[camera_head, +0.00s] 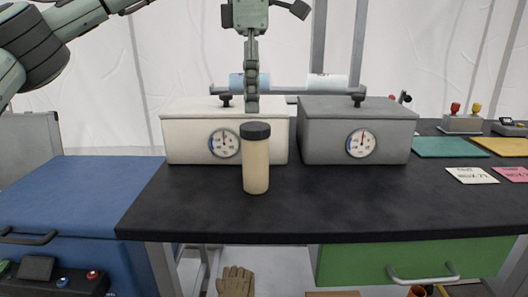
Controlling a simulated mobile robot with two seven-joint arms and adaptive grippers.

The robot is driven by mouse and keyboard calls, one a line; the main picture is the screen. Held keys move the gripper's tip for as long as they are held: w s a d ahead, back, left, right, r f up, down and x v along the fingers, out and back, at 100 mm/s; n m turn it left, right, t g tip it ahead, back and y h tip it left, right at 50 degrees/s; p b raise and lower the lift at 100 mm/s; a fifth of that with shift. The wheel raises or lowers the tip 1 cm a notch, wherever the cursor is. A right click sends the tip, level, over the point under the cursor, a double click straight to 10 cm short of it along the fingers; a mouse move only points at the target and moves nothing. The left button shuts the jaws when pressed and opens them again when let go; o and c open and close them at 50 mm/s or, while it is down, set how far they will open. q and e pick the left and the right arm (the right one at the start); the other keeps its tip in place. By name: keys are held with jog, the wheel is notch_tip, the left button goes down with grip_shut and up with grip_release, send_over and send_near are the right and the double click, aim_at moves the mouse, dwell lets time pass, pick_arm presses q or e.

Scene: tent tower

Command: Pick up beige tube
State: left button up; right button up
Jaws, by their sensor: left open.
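The beige tube (255,167) stands upright on the black tabletop, near its front edge, with a dark cap on top. My left gripper (252,107) hangs pointing down above and behind the tube in the picture, in front of the white box. It is seen edge-on, open and empty, with its fingertips a little above the cap's height in the picture. I cannot tell the exact gap in depth between the fingers and the cap. My right gripper is not in view.
A white box (185,135) and a grey box (400,128), each with a round gauge, stand behind the tube. Two light cylinders (328,81) lie on a rack above them. A blue cabinet (60,195) is at left. Teal and yellow mats and cards lie at right. The black tabletop (350,205) is clear around the tube.

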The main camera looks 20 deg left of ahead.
aim_at(254, 126)
pick_arm(q)
jog(key=f, duration=0.2)
jog(key=shift+s+f, duration=0.35)
jog(key=shift+s, duration=0.05)
jog(key=f, duration=0.3)
jog(key=shift+d+f, duration=0.25)
jog(key=shift+f, duration=0.6)
jog(key=c, duration=1.6)
grip_shut()
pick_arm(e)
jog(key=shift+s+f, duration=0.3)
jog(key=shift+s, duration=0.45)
pick_arm(q)
jog(key=shift+r, duration=0.1)
